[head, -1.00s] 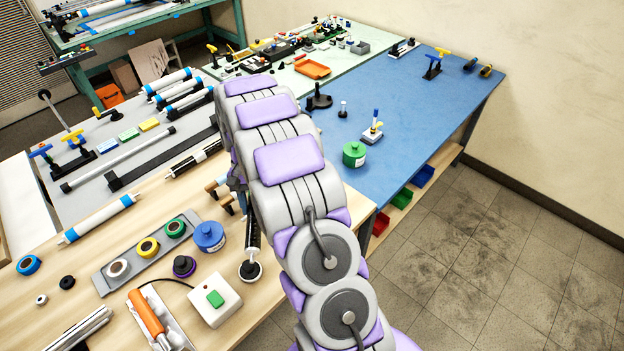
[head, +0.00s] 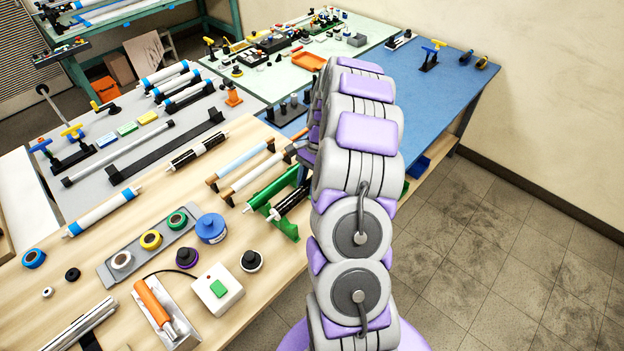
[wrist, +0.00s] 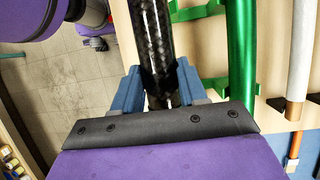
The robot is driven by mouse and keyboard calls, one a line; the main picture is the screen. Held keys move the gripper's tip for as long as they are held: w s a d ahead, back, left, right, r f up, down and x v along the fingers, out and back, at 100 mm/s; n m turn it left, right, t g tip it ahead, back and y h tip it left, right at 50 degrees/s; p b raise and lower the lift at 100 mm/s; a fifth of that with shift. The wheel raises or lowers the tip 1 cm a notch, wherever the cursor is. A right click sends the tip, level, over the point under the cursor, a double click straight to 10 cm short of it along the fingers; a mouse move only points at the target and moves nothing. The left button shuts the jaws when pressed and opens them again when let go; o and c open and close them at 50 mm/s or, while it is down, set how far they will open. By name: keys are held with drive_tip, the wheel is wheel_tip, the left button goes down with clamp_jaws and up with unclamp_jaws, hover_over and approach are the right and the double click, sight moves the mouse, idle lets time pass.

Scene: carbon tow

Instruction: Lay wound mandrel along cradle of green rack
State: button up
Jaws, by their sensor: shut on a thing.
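My gripper (wrist: 160,85) is shut on a black, glossy wound mandrel (wrist: 153,40), with a blue finger on each side of it. In the head view my arm hides the gripper, but the mandrel's near end (head: 286,205) shows just left of the arm. The green rack (head: 274,189) stands at the right edge of the wood table. It also shows in the wrist view (wrist: 240,50), right of the mandrel, with green brackets near the right finger. The mandrel lies roughly parallel to the rack's long green bar. I cannot tell whether it touches the cradle.
Two bars with brown end blocks (head: 240,155) lie left of the rack. Another black mandrel (head: 198,150) lies further left. A black-lidded jar (head: 251,261), a blue spool (head: 211,228) and a white switch box (head: 217,287) stand in front.

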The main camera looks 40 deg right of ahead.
drive_tip(key=shift+a+f, duration=0.55)
drive_tip(key=shift+a, duration=0.3)
drive_tip(key=shift+d+f, duration=0.15)
drive_tip(key=shift+f, duration=2.45)
drive_tip(key=shift+d+f+p, duration=0.15)
drive_tip(key=shift+f+p, duration=0.15)
drive_tip(key=shift+f, duration=0.25)
drive_tip(key=o, duration=0.9)
drive_tip(key=shift+d, duration=0.1)
drive_tip(key=o, duration=0.4)
drive_tip(key=shift+d+f, duration=0.15)
drive_tip(key=shift+d, duration=0.25)
drive_tip(key=shift+o, duration=0.2)
drive_tip(key=shift+a, duration=0.1)
